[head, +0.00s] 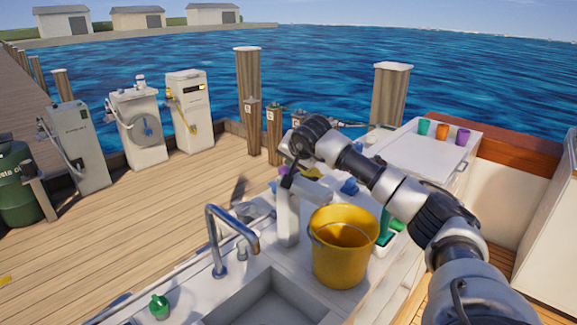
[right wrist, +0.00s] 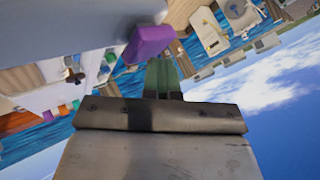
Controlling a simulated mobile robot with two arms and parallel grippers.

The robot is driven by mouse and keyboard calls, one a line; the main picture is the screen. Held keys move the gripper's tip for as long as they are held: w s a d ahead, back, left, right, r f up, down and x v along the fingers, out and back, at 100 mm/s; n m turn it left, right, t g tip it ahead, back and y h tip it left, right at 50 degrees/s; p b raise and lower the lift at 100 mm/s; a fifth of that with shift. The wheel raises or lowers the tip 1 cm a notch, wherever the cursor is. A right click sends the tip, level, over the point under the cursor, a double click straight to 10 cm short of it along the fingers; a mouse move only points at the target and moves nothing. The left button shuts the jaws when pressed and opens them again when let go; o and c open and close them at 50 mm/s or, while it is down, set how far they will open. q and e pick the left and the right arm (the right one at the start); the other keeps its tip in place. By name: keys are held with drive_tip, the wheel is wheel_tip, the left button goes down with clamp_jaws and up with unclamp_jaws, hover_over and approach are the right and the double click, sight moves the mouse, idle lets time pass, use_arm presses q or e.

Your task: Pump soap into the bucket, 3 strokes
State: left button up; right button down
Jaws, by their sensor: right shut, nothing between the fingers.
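The yellow bucket (head: 343,262) stands upright on the pale counter, right of the sink, with its opening facing up. A tall pale grey dispenser-like post (head: 287,218) stands just left of the bucket. My right gripper (head: 289,168) is at the top of this post, shut and empty. The arm partly hides the top, so I cannot tell whether the gripper touches it. In the right wrist view the shut fingers (right wrist: 163,80) are close to a purple block (right wrist: 150,42). My left gripper is not in view.
A curved grey faucet (head: 232,232) and a sink (head: 265,300) lie left of and in front of the bucket. A green bottle (head: 159,306) stands at the front left. Green, orange and purple cups (head: 442,131) stand on the white hatch behind.

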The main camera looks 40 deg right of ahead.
drive_tip(key=shift+f, duration=0.4)
drive_tip(key=shift+r, duration=0.1)
idle(0.3)
drive_tip(key=shift+r+p, duration=1.1)
drive_tip(key=shift+r, duration=0.35)
wheel_tip(320, 180, up, 5)
drive_tip(key=p, duration=0.4)
idle(1.9)
